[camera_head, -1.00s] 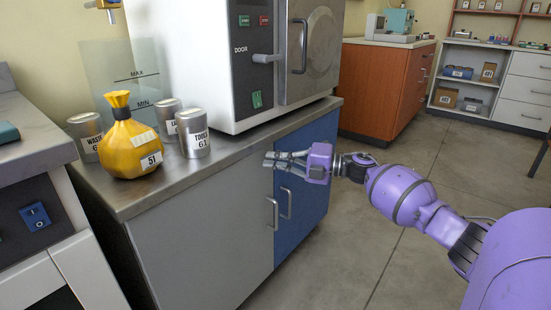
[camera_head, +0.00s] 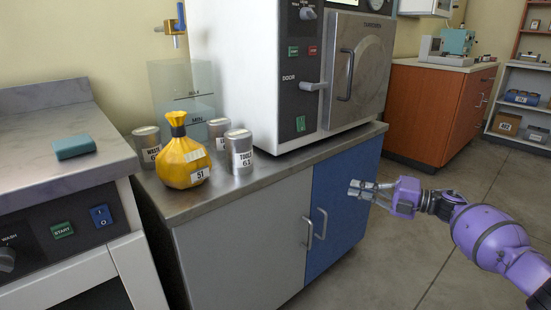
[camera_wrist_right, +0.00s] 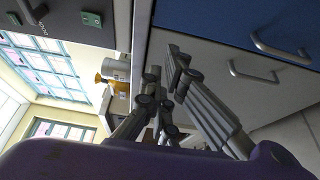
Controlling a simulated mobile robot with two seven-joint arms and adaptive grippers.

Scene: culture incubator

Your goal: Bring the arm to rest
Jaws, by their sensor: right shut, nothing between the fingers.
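My right gripper (camera_head: 354,189) is in front of the blue cabinet door (camera_head: 340,218) in the head view, below the counter edge. Its fingers are shut with nothing between them, and they point left. They look apart from the door. In the right wrist view the fingers of the right gripper (camera_wrist_right: 166,75) show close up, with the grey door and the blue panel behind them. My purple right arm (camera_head: 490,238) reaches in from the right edge. My left gripper is not in view.
A yellow bag (camera_head: 184,160) labelled 51 and several metal canisters (camera_head: 240,158) stand on the steel counter (camera_head: 205,198). A white machine with a steel door (camera_head: 358,70) stands behind. A bench (camera_head: 50,170) is at left. Open floor (camera_head: 400,250) lies at right.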

